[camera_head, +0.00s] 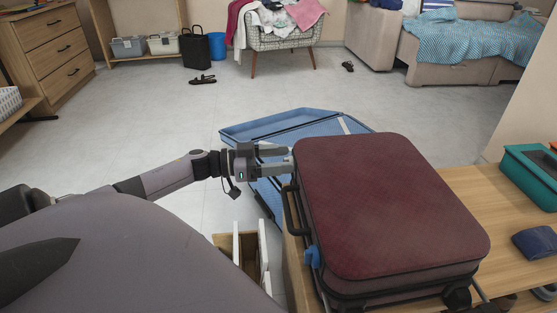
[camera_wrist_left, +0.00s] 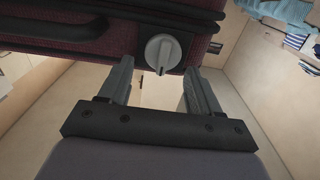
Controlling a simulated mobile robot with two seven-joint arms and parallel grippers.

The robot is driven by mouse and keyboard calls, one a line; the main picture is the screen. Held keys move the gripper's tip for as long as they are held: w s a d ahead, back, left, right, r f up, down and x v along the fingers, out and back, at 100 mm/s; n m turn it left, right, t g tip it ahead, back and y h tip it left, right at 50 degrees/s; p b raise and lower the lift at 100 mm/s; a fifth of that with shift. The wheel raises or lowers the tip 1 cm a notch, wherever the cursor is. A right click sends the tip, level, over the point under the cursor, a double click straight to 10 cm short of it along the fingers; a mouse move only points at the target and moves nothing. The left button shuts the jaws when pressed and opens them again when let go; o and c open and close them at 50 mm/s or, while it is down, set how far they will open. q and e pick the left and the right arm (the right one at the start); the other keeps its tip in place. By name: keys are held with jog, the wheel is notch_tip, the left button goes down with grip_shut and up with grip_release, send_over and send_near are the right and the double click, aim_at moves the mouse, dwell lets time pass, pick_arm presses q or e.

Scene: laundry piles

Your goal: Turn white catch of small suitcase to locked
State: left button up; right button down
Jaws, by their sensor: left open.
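A dark red suitcase (camera_head: 390,195) lies closed and flat on a wooden table. Its black handle (camera_head: 290,210) and a blue catch (camera_head: 312,256) are on its left side. In the left wrist view, a round whitish catch (camera_wrist_left: 162,53) with a raised bar sits on the edge of the suitcase (camera_wrist_left: 90,35); the bar stands roughly upright in that picture. My left gripper (camera_head: 289,158) is open at the suitcase's far left corner. In the left wrist view its fingers (camera_wrist_left: 159,78) stand on both sides of the catch, apart from it. The white catch is hidden in the head view.
A blue open suitcase (camera_head: 240,131) lies on the floor behind the gripper. An open drawer (camera_head: 250,250) juts out left of the table (camera_head: 460,185). A green tray (camera_head: 530,175) and a dark blue folded item (camera_head: 535,242) are at the right.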

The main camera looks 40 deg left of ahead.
pick_arm(q)
jog(key=c, duration=1)
